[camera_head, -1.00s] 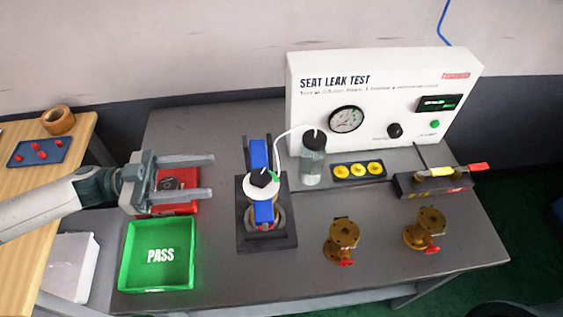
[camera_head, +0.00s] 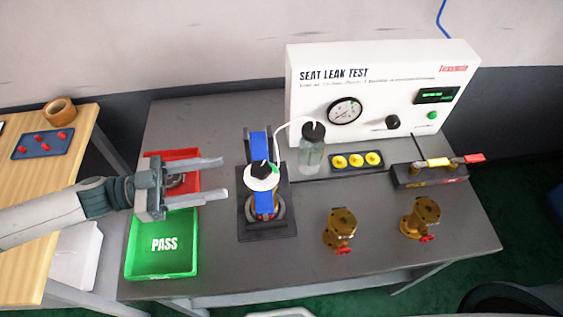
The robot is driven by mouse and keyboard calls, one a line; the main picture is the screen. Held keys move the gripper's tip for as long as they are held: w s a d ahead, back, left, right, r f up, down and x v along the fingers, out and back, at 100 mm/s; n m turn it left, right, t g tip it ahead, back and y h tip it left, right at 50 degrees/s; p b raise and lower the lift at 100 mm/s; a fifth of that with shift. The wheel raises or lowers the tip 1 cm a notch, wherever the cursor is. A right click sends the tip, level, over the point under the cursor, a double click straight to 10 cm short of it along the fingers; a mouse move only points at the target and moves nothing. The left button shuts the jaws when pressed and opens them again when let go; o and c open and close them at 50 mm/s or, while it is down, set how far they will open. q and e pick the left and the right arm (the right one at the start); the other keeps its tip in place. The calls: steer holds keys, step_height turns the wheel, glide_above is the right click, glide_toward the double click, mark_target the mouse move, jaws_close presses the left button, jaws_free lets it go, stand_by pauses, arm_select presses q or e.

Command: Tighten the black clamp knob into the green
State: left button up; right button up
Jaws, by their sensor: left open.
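The black clamp knob (camera_head: 259,168) sits on top of a white round dial (camera_head: 262,178) with a green mark (camera_head: 274,169) at its right edge. Knob and dial are on the clamp fixture with blue bars (camera_head: 259,145), standing on a dark base plate (camera_head: 282,226). The knob points up and a little left, apart from the green mark. My left gripper (camera_head: 212,178) is open and empty, to the left of the fixture and above the red tray; its two fingers point right toward the knob. My right gripper is not in view.
A green PASS tray (camera_head: 131,262) and a red tray (camera_head: 173,155) lie left of the fixture. A clear bottle (camera_head: 311,155) with a tube stands close right. The test panel (camera_head: 390,70) is behind. Two brass valves (camera_head: 339,230) (camera_head: 420,219) stand at the right front.

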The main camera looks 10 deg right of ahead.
mark_target(261, 171)
arm_select(q)
steer(key=d+p, duration=0.1)
steer(key=d, duration=0.3)
steer(key=d+p, duration=0.2)
steer(key=d, duration=0.3)
steer(key=w+d+p, duration=0.1)
steer(key=d+p, duration=0.1)
steer(key=d, duration=0.2)
steer(key=shift+d+r, duration=0.1)
steer(key=shift+d, duration=0.9)
steer(key=c, duration=1.1)
steer(key=shift+o, duration=0.2)
steer(key=shift+g, duration=0.3)
